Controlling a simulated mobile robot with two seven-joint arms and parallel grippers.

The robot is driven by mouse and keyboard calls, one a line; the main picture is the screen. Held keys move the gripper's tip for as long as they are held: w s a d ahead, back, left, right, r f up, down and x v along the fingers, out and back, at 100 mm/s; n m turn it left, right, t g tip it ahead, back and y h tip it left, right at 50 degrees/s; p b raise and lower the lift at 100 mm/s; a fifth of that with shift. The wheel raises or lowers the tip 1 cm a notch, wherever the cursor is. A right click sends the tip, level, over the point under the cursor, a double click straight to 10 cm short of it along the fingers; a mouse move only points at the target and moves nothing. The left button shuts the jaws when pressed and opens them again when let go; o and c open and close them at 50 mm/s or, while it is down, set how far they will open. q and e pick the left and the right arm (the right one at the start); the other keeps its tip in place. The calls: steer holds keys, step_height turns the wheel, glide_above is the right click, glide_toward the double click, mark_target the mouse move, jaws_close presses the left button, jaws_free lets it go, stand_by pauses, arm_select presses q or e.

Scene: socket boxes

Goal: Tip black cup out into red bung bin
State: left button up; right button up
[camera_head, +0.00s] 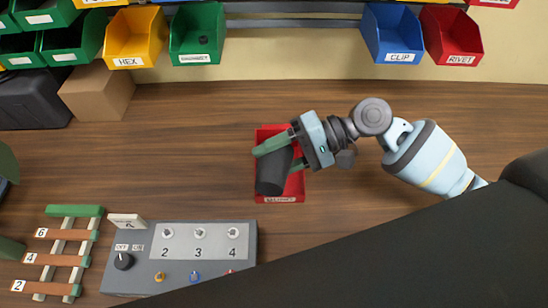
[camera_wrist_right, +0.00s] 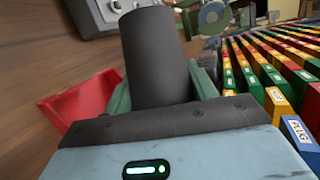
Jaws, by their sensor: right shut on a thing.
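The black cup (camera_head: 272,172) is held in my right gripper (camera_head: 277,155), whose green fingers close around it in the head view. In the right wrist view the cup (camera_wrist_right: 154,58) stands out dark between the fingers (camera_wrist_right: 160,92). The red bin (camera_head: 292,190) lies under the cup on the table, and its label at the front is too small to read surely. The red bin also shows at the left of the right wrist view (camera_wrist_right: 78,105). The cup looks tilted over the bin, and its inside is hidden. My left gripper is not in view.
A grey switch panel (camera_head: 200,281) stands front left of the bin, with a small rack (camera_head: 60,255) beside it. A cardboard box (camera_head: 97,92) stands at the back left. Coloured bins, including HEX (camera_head: 136,38) and RIVET (camera_head: 455,38), line the back. My dark arm covers the front right.

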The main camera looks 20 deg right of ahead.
steer(key=shift+w+d+m+y, duration=0.15)
steer(key=shift+w+m+y, duration=0.15)
steer(key=shift+m, duration=0.3)
steer(key=shift+w+d+m+g+y, duration=0.2)
steer(key=shift+w+m+g+y, duration=0.25)
steer(key=shift+m+g+y, duration=0.35)
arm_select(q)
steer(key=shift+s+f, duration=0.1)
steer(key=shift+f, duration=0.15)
arm_select(e)
steer(key=shift+w+d+r+m+y, duration=0.15)
steer(key=shift+w+m+y, duration=0.25)
steer(key=shift+m, duration=0.4)
steer(key=shift+w+d+m+y, duration=0.25)
steer(key=shift+m+y, duration=0.2)
steer(key=shift+m, duration=0.35)
steer(key=shift+w+d+r+m+y, duration=0.15)
steer(key=shift+w+m+y, duration=0.3)
steer(key=shift+m, duration=0.35)
steer(key=shift+f, duration=0.1)
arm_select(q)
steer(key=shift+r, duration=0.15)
